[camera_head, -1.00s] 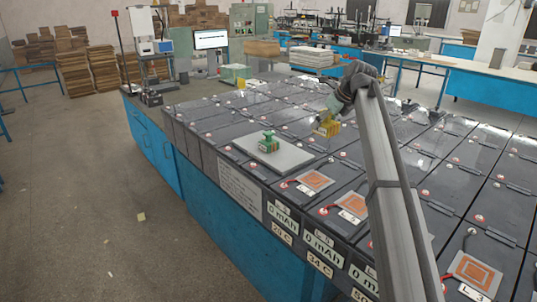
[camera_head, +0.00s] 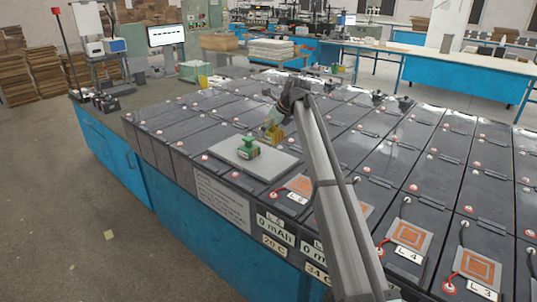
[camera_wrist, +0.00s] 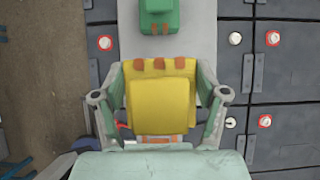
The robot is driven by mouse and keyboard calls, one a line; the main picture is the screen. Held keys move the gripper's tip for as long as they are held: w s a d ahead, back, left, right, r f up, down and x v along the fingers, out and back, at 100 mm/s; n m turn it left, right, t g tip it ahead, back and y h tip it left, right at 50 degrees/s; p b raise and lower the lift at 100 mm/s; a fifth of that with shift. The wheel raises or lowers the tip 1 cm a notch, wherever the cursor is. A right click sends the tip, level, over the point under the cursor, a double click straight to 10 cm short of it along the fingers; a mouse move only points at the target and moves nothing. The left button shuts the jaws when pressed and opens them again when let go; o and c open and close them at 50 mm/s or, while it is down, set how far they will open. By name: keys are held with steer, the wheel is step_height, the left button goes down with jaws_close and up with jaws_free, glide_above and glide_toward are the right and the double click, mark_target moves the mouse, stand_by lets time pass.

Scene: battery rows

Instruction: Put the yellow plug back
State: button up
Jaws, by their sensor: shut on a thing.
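My gripper (camera_wrist: 160,105) is shut on the yellow plug (camera_wrist: 160,103), with one finger on each side of it. In the head view the yellow plug (camera_head: 272,133) hangs from the gripper (camera_head: 272,124) near the right end of a light grey plate (camera_head: 268,163). A green plug (camera_head: 248,148) stands upright on that plate, to the left of the yellow one. In the wrist view the green plug (camera_wrist: 160,14) is at the top, ahead of the yellow plug, on the grey plate (camera_wrist: 200,45). The gap below the yellow plug is hard to judge.
Rows of dark batteries (camera_head: 390,165) with red and white terminals fill the bench. Orange square pads (camera_head: 410,235) lie on the nearer batteries, with labels such as L 4 and L 3. The bench's front edge drops to blue cabinets (camera_head: 190,220). Floor lies to the left.

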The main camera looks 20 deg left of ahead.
step_height(320, 180, down, 11)
steer(key=shift+f+p, duration=0.15)
steer(key=shift+p, duration=0.95)
steer(key=shift+f, duration=0.15)
steer(key=o, duration=1.3)
steer(key=b+v, duration=0.2)
steer(key=v, duration=1)
steer(key=shift+b, duration=0.3)
